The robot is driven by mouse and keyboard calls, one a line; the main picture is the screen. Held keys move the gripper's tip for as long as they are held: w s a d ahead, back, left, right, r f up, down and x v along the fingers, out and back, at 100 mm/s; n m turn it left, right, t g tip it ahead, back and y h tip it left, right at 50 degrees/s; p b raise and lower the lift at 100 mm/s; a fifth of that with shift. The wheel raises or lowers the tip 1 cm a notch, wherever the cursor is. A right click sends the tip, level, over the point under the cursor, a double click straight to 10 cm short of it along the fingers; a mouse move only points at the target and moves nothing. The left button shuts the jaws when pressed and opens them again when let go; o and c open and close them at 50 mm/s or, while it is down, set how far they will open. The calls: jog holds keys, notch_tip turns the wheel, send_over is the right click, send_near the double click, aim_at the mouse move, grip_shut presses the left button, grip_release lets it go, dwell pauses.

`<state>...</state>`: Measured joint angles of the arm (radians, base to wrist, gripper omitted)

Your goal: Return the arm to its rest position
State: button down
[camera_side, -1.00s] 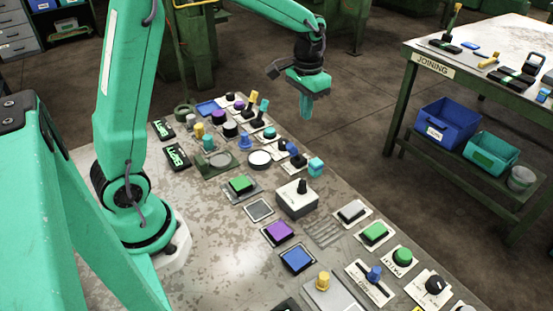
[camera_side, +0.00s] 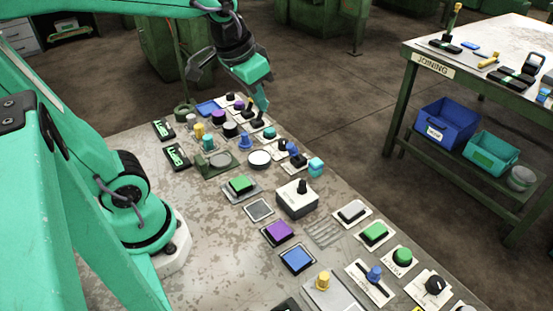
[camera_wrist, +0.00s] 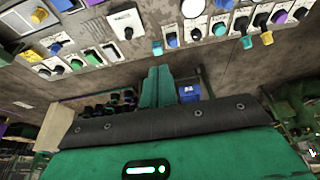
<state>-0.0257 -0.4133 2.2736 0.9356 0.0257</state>
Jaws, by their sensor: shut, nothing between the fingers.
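My gripper (camera_side: 262,101) is at the far end of the panel table in the side view, above and just beyond the joysticks there. Its teal fingers are together with nothing between them, and they point down and slightly right. In the wrist view the closed fingers (camera_wrist: 156,87) reach up from the dark wrist edge toward the floor and the panel's edge.
The panel table (camera_side: 219,267) carries many buttons, knobs and levers, including a grey box with a black knob (camera_side: 297,198), a purple button (camera_side: 279,231) and a blue button (camera_side: 297,259). A joining bench (camera_side: 419,53) with blue (camera_side: 447,121) and teal bins (camera_side: 490,155) stands right, across open floor.

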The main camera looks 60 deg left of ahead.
jog(key=s+t, duration=0.1)
jog(key=s, duration=0.5)
jog(key=shift+s+d+f+t, duration=0.3)
jog(key=shift+s+d, duration=0.1)
